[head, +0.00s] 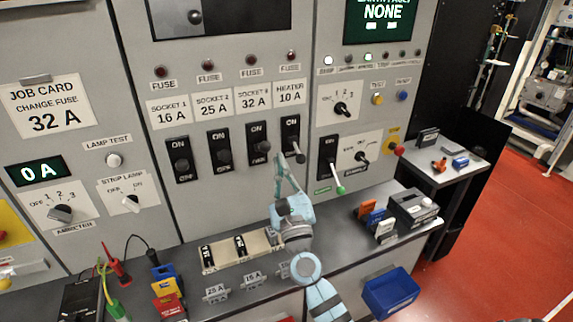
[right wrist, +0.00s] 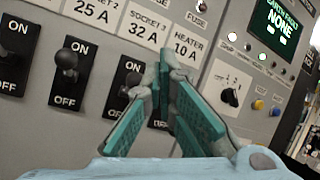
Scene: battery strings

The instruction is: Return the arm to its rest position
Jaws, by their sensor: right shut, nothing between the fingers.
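My right arm reaches up from the bottom of the head view, over the shelf, toward the grey panel. Its gripper (head: 280,160) is shut and empty, with its tips just left of the black lever of the HEATER 10 A switch (head: 291,135). In the right wrist view the teal fingers (right wrist: 168,68) come together at their tips in front of the panel, hiding most of the heater switch. I cannot tell whether they touch it. My left gripper is not in view.
Black switches for SOCKET 1 (head: 182,160), SOCKET 2 (head: 223,147) and SOCKET 3 (head: 259,143) stand to the left. A cream fuse holder (head: 222,256) lies beside my arm on the shelf. A grey box (head: 412,208) and blue bin (head: 391,291) are at right. Red floor (head: 480,235) is clear.

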